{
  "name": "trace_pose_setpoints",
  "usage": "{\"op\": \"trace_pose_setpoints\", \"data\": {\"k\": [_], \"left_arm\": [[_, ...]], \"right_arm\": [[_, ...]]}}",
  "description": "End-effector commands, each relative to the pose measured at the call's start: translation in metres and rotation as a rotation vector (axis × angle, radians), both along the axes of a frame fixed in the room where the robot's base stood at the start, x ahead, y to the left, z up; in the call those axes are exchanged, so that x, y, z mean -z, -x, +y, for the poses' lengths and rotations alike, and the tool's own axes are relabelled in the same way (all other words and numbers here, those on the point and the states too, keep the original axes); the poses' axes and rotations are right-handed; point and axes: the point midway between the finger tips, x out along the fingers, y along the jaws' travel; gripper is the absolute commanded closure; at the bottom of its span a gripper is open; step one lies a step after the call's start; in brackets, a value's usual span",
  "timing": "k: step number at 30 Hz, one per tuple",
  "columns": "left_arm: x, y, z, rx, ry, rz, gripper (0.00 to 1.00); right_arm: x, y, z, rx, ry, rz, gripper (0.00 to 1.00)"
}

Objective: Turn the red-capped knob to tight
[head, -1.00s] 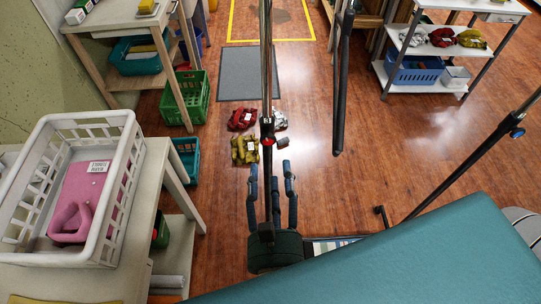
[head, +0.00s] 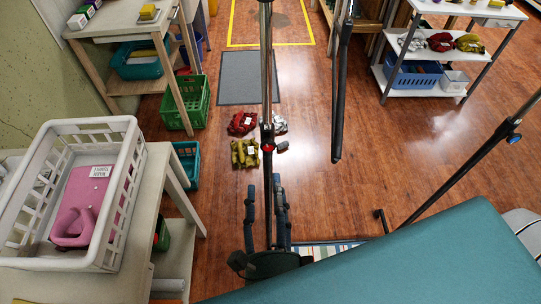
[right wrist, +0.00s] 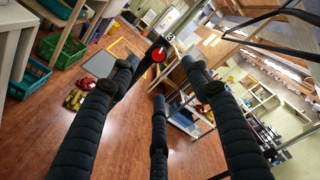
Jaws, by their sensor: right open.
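The red-capped knob (head: 268,148) sits on a dark vertical pole (head: 266,80) in the middle of the head view. Its round red cap (right wrist: 159,54) faces the camera in the right wrist view, between the far ends of my fingers. My right gripper (head: 264,182) is below the knob in the head view, its dark padded fingers spread on both sides of the pole. The right gripper (right wrist: 160,78) looks open and empty in the right wrist view, and I see no finger touching the cap. My left gripper is in neither view.
A teal padded surface (head: 400,265) fills the lower right. Another pole with a blue-capped knob (head: 513,138) slants above it. A white basket (head: 128,170) stands on a table at left. Red and yellow bags (head: 244,153) lie on the floor. Open wood floor lies at right.

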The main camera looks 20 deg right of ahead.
Motion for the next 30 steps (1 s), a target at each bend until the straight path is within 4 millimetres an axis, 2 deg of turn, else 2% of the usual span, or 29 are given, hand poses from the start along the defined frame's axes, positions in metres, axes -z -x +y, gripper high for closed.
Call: {"op": "trace_pose_setpoints", "data": {"k": [3,9,14,24,30], "left_arm": [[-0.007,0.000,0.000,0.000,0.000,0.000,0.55],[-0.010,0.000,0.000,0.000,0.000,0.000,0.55],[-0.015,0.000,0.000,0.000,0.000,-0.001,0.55],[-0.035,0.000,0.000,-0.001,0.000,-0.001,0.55],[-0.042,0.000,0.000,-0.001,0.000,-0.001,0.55]], "right_arm": [[-0.003,-0.004,-0.001,-0.003,0.246,0.068,0.52],[0.002,-0.006,-0.005,0.001,0.497,0.152,0.52],[0.002,-0.015,-0.009,0.003,0.539,0.164,0.52],[0.000,-0.075,-0.026,0.003,0.538,0.162,0.52],[0.002,-0.101,-0.033,0.002,0.535,0.165,0.52]]}}
